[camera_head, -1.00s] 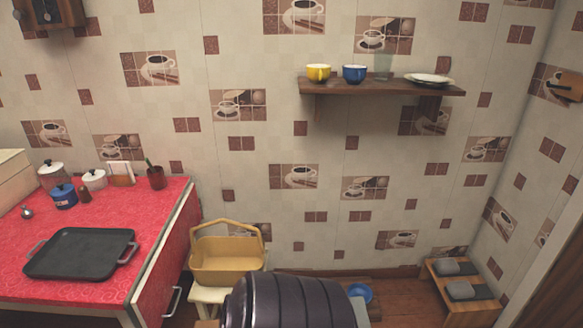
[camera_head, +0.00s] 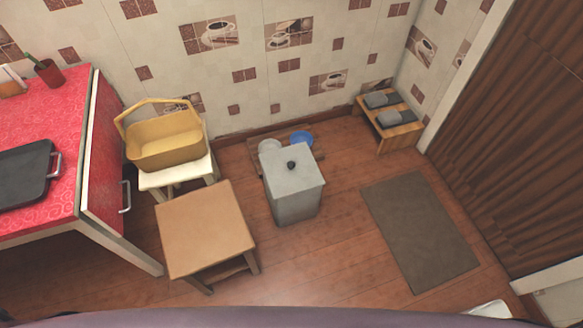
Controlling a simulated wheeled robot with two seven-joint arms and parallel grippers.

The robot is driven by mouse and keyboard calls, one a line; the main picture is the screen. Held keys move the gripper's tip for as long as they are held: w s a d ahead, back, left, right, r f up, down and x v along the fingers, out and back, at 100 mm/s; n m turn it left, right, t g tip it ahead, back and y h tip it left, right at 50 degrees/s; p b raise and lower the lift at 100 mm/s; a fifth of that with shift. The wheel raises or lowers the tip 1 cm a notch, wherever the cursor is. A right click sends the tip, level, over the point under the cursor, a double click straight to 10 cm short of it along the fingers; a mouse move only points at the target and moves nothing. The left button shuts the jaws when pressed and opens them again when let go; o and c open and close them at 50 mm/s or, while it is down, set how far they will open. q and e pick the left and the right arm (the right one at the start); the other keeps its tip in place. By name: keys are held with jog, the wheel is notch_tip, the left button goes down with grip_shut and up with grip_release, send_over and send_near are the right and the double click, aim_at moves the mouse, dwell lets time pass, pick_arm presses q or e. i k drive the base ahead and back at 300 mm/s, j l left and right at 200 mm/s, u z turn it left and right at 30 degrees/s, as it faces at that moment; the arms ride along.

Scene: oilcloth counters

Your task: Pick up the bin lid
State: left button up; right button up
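The bin (camera_head: 291,205) is a grey square box standing upright on the wooden floor near the middle of the view. Its flat grey lid (camera_head: 307,179) sits on top and has a small dark round knob (camera_head: 291,165) at its centre. Neither of my grippers shows in the view, and nothing touches the lid.
A brown stool (camera_head: 205,229) stands left of the bin. Behind it, a yellow basket (camera_head: 165,152) rests on a pale stool. Bowls, one blue (camera_head: 301,139), sit behind the bin. A dark mat (camera_head: 419,232) lies right; a slipper rack (camera_head: 389,122) is behind it. The red counter (camera_head: 75,112) is left.

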aim_at(293, 169)
jog(key=i+l, duration=0.2)
jog(key=l, duration=0.15)
jog(key=i+l+u, duration=0.15)
jog(key=l, duration=0.2)
jog(key=i+l, duration=0.15)
jog(key=l, duration=0.2)
jog(key=i+l+u, duration=0.15)
jog(key=l, duration=0.2)
jog(key=i+l, duration=0.2)
jog(key=l, duration=0.15)
jog(key=u, duration=0.05)
